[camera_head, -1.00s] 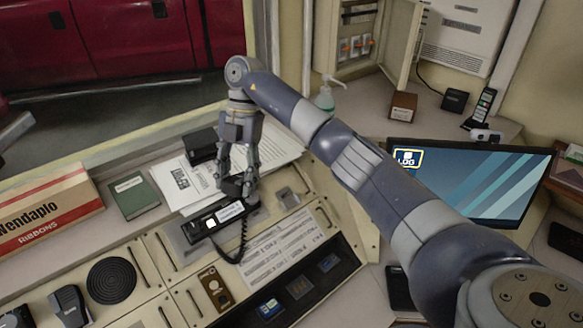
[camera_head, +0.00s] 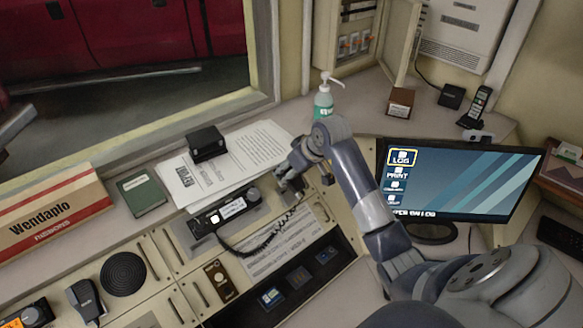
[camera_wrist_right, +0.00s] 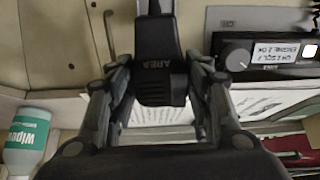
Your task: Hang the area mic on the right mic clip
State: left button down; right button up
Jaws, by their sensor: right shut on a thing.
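The area mic (camera_wrist_right: 162,75) is black with an "AREA" label that reads upside down in the right wrist view. My right gripper (camera_wrist_right: 160,88) is shut on it, one finger on each side. In the head view my right gripper (camera_head: 288,186) is low over the console, just right of the radio (camera_head: 226,212). A coiled cord (camera_head: 262,243) runs from the radio up to the gripper. The right mic clip is hidden behind the gripper and mic; I cannot tell whether the mic touches it. My left gripper is not in view.
Another hand mic (camera_head: 86,299) is on the console at the lower left, beside a round speaker (camera_head: 123,274). Papers (camera_head: 225,165) and a black box (camera_head: 207,143) lie behind the radio. A soap bottle (camera_head: 323,103) and a monitor (camera_head: 465,185) stand to the right.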

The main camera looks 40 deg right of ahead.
jog(key=shift+w+f+b, duration=0.2)
jog(key=shift+f+b, duration=0.25)
jog(key=shift+f, duration=0.05)
jog(key=b+x, duration=0.5)
jog(key=shift+f, duration=0.55)
jog(key=o, duration=1.2)
jog(key=shift+o, duration=0.2)
